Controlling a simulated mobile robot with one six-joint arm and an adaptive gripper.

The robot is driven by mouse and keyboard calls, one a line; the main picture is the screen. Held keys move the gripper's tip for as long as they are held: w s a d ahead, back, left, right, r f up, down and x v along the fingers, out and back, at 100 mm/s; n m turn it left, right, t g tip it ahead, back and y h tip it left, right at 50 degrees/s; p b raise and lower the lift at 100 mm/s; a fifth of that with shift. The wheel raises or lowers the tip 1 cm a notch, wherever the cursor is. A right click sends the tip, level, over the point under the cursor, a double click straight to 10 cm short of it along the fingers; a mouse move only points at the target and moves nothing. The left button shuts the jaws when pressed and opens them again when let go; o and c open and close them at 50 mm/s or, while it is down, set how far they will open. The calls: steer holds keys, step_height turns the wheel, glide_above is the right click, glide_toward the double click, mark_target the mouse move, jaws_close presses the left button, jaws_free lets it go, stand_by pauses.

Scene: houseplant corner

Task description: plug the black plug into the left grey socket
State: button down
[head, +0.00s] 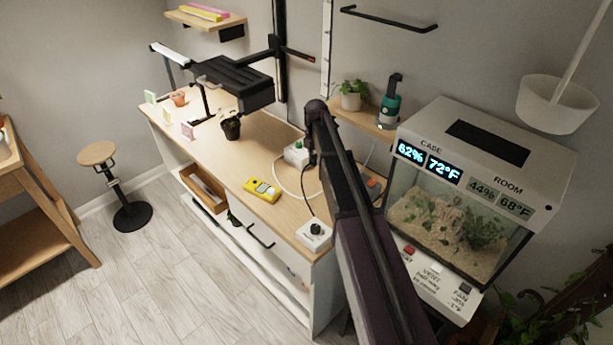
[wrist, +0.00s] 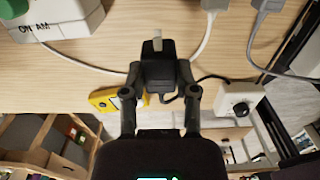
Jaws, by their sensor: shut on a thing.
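In the wrist view, my gripper (wrist: 160,72) is shut on the black plug (wrist: 158,72). The plug's pale prong end points to the top of the picture, over the wooden bench top and apart from the connectors there. Two grey connectors with cords show at the top edge, cut off by the frame: a left one (wrist: 213,5) and a right one (wrist: 268,5). I cannot tell for sure that these are the grey sockets, and no openings show. In the head view, my arm hides most of the plug area.
A white timer-like box (wrist: 65,18) is at the wrist view's upper left. A yellow meter (head: 262,190) and a white dial box (head: 315,235) stand on the bench (head: 215,165). White and black cords cross the bench. A lit terrarium (head: 445,220) stands right of my arm.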

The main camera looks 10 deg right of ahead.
steer(key=shift+s+a+r, duration=0.1)
steer(key=shift+s+a, duration=0.2)
steer(key=shift+a, duration=0.05)
steer(key=f+b, duration=0.2)
steer(key=s+a+f+b, duration=0.1)
steer(key=f+b, duration=0.1)
steer(key=a+f+b, duration=0.1)
steer(key=f+b, duration=0.1)
steer(key=shift+s+f, duration=0.3)
steer(key=shift+b, duration=0.3)
steer(key=shift+w+d+f+b, duration=0.85)
steer(key=shift+d+f+b, duration=0.15)
steer(key=shift+d+f, duration=0.1)
steer(key=shift+w+d+r, duration=0.1)
steer(key=shift+w+d, duration=0.35)
steer(key=shift+d, duration=0.2)
steer(key=shift+w+d+r, duration=0.1)
steer(key=shift+w+d, duration=0.35)
steer(key=shift+d, duration=0.2)
steer(key=shift+w+d, duration=0.5)
steer(key=shift+d, duration=0.05)
stand_by(1.5)
steer(key=shift+c, duration=1.5)
jaws_free()
